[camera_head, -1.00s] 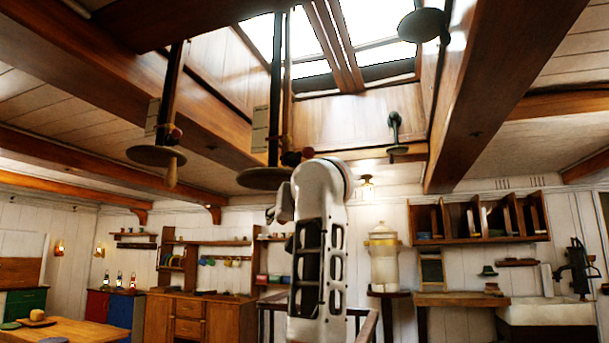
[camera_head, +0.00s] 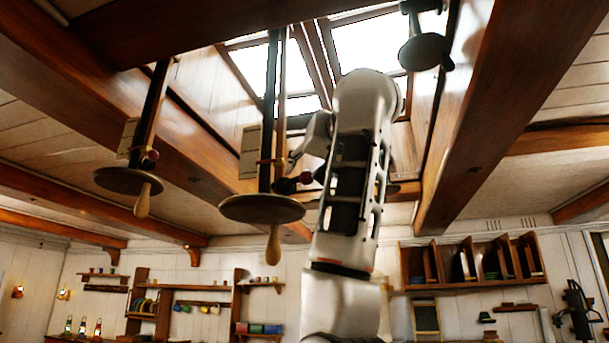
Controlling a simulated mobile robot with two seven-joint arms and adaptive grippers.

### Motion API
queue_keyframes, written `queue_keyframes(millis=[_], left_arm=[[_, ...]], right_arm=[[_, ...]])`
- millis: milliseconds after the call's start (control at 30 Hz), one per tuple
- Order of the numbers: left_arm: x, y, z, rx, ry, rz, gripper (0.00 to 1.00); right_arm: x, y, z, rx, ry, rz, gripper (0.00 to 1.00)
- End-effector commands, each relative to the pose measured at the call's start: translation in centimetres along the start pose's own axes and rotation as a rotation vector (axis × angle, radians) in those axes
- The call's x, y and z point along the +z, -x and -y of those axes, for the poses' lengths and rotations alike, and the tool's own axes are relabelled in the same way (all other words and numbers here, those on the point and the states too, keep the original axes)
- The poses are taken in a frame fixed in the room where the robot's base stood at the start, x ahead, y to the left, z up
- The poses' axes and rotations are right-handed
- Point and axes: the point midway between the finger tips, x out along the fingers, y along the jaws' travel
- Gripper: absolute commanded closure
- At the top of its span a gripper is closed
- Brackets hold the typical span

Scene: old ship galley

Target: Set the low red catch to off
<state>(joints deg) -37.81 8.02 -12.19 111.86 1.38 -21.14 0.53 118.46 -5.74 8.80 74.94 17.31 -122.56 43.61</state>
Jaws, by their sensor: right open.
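Two dark posts hang from the ceiling, each with a round wooden disc and a wooden handle below. The left post (camera_head: 152,110) has a small red knob (camera_head: 151,155) just above its disc. I cannot tell which red knob is the low catch. My right gripper (camera_head: 298,158) is open and empty, just above the middle post's red knob; contact cannot be told. My arm hides part of the background. My left gripper is not in view.
The middle disc (camera_head: 262,208) and its handle (camera_head: 273,245) hang beside my arm. Another dark disc (camera_head: 422,52) hangs at the upper right. Heavy beams (camera_head: 485,110) frame the skylight (camera_head: 370,42). Wall shelves (camera_head: 470,262) stand farther back.

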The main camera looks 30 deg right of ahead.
Motion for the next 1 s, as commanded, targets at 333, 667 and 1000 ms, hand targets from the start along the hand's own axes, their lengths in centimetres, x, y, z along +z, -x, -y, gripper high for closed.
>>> queue_keyframes(millis=[333,667,1000], left_arm=[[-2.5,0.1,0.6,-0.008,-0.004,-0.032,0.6],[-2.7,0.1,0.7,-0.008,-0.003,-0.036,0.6],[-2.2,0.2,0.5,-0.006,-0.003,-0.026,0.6]], right_arm=[[0.0,-3.3,0.0,0.001,0.001,0.001,0.51],[0.1,-3.5,0.0,0.0,0.0,0.0,0.7],[-0.1,-3.5,-0.2,0.003,0.005,0.004,1.0]])
